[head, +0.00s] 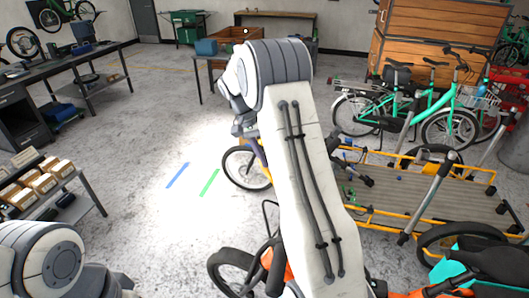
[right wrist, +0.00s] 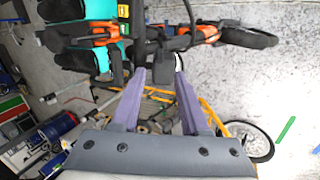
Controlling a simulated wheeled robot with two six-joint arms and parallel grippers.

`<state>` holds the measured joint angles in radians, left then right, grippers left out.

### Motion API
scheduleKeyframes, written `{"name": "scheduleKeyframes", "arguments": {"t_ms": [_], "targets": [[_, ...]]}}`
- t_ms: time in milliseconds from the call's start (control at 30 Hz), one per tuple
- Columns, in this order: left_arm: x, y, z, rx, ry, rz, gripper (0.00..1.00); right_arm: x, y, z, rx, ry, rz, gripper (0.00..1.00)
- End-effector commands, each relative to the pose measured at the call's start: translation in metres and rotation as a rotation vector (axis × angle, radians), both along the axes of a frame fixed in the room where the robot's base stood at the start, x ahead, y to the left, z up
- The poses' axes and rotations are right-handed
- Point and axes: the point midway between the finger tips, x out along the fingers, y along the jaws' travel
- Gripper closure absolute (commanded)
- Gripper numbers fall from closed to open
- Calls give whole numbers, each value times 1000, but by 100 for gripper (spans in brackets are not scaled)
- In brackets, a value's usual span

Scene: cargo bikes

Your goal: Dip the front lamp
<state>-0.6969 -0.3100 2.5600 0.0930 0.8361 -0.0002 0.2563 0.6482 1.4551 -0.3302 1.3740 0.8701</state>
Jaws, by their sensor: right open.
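The front lamp cannot be made out for sure; my right arm covers much of the middle of the head view. A bright patch of light (head: 150,215) lies on the floor beside the yellow cargo bike's front wheel (head: 246,168). A blue line (head: 178,175) and a green line (head: 210,182) are marked there. My right gripper (right wrist: 162,72) is open, its two purple fingers apart with nothing seen held between them. In the head view it is mostly hidden behind my arm, near that wheel. My left gripper is out of view.
The yellow cargo bike's flat bed (head: 435,200) stands right of my arm. An orange bike with a dark front wheel (head: 228,270) is close in front. A green bike (head: 420,105) and a wooden crate (head: 435,30) stand behind. The floor on the left is clear up to a shelf of boxes (head: 100,195).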

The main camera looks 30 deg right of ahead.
Motion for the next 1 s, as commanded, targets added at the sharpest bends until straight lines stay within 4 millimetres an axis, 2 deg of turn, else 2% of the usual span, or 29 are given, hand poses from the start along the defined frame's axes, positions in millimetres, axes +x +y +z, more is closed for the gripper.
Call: {"name": "scheduleKeyframes", "arguments": {"t_ms": [133,300,867,933,1000], "targets": [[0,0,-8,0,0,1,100,11,6,22,-2,-4,2,55],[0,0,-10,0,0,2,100,16,10,37,-1,-1,2,55],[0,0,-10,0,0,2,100,17,11,40,0,0,2,55],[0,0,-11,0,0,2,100,17,17,40,7,-3,20,55],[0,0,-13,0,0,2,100,16,34,41,28,-11,76,55]]}}
